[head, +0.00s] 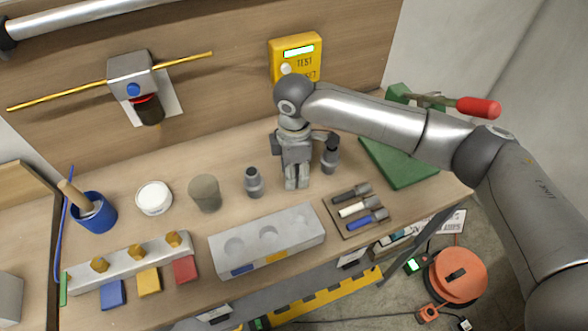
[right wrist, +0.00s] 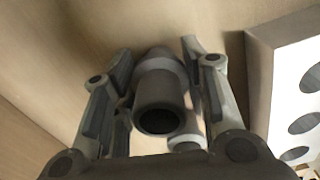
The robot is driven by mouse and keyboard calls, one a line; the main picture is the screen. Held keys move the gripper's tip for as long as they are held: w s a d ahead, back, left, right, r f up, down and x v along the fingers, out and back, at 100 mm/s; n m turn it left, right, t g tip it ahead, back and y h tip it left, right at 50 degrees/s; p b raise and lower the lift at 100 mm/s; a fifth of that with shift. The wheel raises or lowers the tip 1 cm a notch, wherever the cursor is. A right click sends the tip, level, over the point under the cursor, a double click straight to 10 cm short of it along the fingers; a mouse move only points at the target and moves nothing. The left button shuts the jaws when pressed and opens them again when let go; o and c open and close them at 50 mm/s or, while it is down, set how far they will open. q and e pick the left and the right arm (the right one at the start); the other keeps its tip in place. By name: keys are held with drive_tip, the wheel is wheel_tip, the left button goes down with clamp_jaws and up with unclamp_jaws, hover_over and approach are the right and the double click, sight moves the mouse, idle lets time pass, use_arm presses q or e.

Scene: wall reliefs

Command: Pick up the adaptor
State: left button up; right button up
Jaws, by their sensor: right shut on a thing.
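The adaptor (right wrist: 160,98) is a grey, stepped cylinder with a lighter band and a dark hollow end towards the camera. My right gripper (right wrist: 162,95) is shut around it, a finger on each side. In the head view my right gripper (head: 297,176) points down behind the grey block, and its fingers largely hide what it grips. I cannot tell whether the adaptor is clear of the bench. Similar grey fittings stand to its left (head: 254,183) and close to its right (head: 330,156). My left gripper is not in view.
A grey block with round recesses (head: 305,222) lies in front of the gripper. A tray of small tools (head: 346,226) is front right, a green board (head: 405,160) further right. A grey cup (head: 205,194), white jar (head: 154,198) and blue pot (head: 92,213) stand left. A yellow box (head: 296,58) hangs behind.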

drive_tip(key=shift+r, duration=0.1)
drive_tip(key=shift+r+b, duration=0.45)
drive_tip(key=shift+r, duration=0.15)
drive_tip(key=s+d+r+b, duration=0.2)
drive_tip(key=s+r+b, duration=0.1)
drive_tip(key=s+r, duration=0.95)
drive_tip(key=shift+s+a+f+b, duration=0.15)
drive_tip(key=shift+f+b, duration=0.2)
drive_tip(key=shift+f, duration=0.95)
drive_tip(key=shift+s+a+f+b, duration=0.1)
drive_tip(key=shift+a+f+b, duration=0.2)
drive_tip(key=shift+f, duration=0.95)
drive_tip(key=shift+s+a+f+b, duration=0.1)
drive_tip(key=shift+f+b, duration=0.3)
drive_tip(key=shift+f, duration=0.9)
drive_tip(key=shift+p, duration=0.55)
